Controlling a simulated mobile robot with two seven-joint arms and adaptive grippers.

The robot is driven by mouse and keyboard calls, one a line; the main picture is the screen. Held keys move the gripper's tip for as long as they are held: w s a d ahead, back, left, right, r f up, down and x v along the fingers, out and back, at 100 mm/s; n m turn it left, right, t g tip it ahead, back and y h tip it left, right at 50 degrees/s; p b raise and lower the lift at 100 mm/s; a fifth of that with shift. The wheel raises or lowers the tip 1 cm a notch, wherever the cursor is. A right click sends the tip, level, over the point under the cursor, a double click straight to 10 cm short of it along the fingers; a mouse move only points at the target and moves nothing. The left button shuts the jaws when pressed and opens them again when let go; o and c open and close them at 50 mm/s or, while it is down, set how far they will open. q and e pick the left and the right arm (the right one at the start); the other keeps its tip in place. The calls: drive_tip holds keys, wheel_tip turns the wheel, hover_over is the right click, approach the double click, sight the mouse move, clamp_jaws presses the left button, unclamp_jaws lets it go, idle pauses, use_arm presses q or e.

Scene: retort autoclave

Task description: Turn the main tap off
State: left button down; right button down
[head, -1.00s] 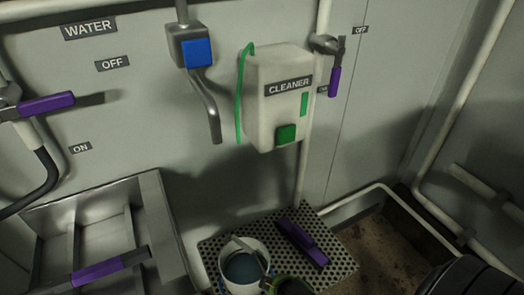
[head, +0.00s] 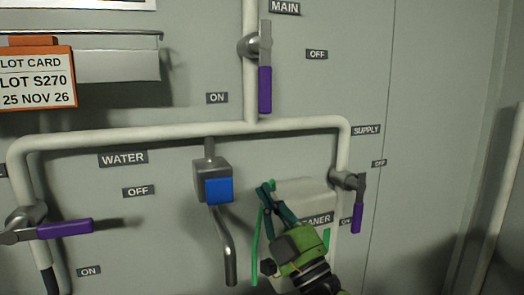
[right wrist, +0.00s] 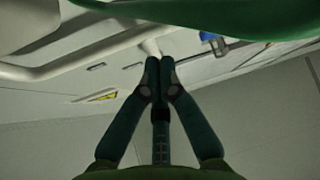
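The main tap (head: 265,90) is on the vertical pipe under the MAIN label (head: 285,8). Its purple-gripped lever hangs straight down, in line with the pipe. An OFF label (head: 317,54) is right of the lever and an ON label (head: 217,98) is lower left. My right gripper (head: 266,194) is below the tap, in front of the cleaner container, and well apart from the lever. In the right wrist view its fingertips (right wrist: 160,68) are together with nothing seen between them. My left gripper is out of view.
The supply tap (head: 357,200) is at right and the water tap (head: 62,229) at left, both purple-handled. A blue-fronted box (head: 213,185) with a spout and the cleaner container (head: 312,190) stand near my right gripper. A horizontal pipe (head: 180,131) crosses above.

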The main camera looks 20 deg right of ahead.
drive_tip(key=s+a+r+n+g+y, duration=0.35)
drive_tip(key=r+n+g+y, duration=0.4)
drive_tip(key=n, duration=0.35)
drive_tip(key=s+a+r+n+g+y, duration=0.3)
drive_tip(key=a+r+n+g+y, duration=0.3)
drive_tip(key=n+y, duration=0.4)
drive_tip(key=d+r+m+t+h, duration=0.2)
drive_tip(key=d+r+h, duration=0.2)
drive_tip(key=d+h, duration=0.7)
drive_tip(key=shift+w+r+t, duration=0.3)
drive_tip(key=shift+r+t, duration=0.05)
drive_tip(key=shift+r, duration=0.05)
drive_tip(key=shift+h, duration=0.25)
